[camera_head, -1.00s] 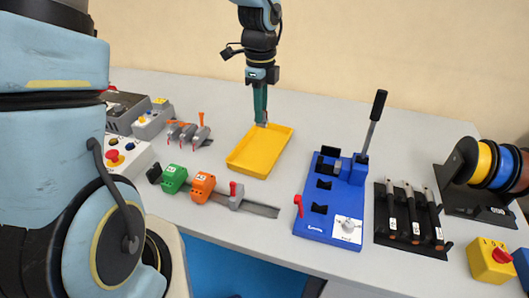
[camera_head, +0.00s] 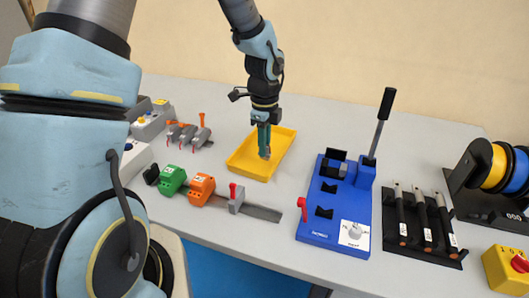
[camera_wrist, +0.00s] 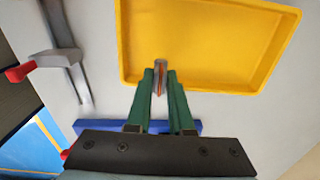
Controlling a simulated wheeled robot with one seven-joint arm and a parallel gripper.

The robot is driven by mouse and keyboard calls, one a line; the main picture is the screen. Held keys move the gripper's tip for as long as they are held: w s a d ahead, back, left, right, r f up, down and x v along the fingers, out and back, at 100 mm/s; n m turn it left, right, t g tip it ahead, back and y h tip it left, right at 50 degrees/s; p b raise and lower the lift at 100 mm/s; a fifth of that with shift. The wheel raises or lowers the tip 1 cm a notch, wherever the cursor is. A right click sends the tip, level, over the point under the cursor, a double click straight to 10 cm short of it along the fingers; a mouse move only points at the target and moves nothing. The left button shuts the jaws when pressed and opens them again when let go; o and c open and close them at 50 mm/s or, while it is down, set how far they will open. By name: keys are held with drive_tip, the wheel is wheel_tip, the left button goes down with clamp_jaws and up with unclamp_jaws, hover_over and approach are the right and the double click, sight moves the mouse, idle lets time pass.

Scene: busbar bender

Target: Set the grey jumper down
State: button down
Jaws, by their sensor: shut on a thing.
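My gripper (camera_head: 264,143) points down over the yellow tray (camera_head: 243,166). Its green fingers are shut on a small grey piece, the grey jumper (camera_head: 265,154), of which only the tip shows below the fingers. In the wrist view the jumper (camera_wrist: 160,66) sits between the fingertips, grey with an orange-brown streak, and overlaps the edge of the tray (camera_wrist: 200,84). The tray looks empty. I cannot tell whether the jumper touches the tray.
A blue bending tool (camera_head: 318,226) with a black-handled lever stands right of the tray. A rail with green (camera_head: 172,180) and orange (camera_head: 201,189) blocks lies in front. Grey clamps (camera_head: 187,136) stand to the left. Black-handled tools (camera_head: 424,225) and wire spools (camera_head: 497,168) are at the right.

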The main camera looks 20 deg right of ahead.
drive_tip(key=shift+f, duration=1.55)
drive_tip(key=shift+f, duration=0.2)
drive_tip(key=c, duration=0.8)
unclamp_jaws()
drive_tip(key=shift+r, duration=0.1)
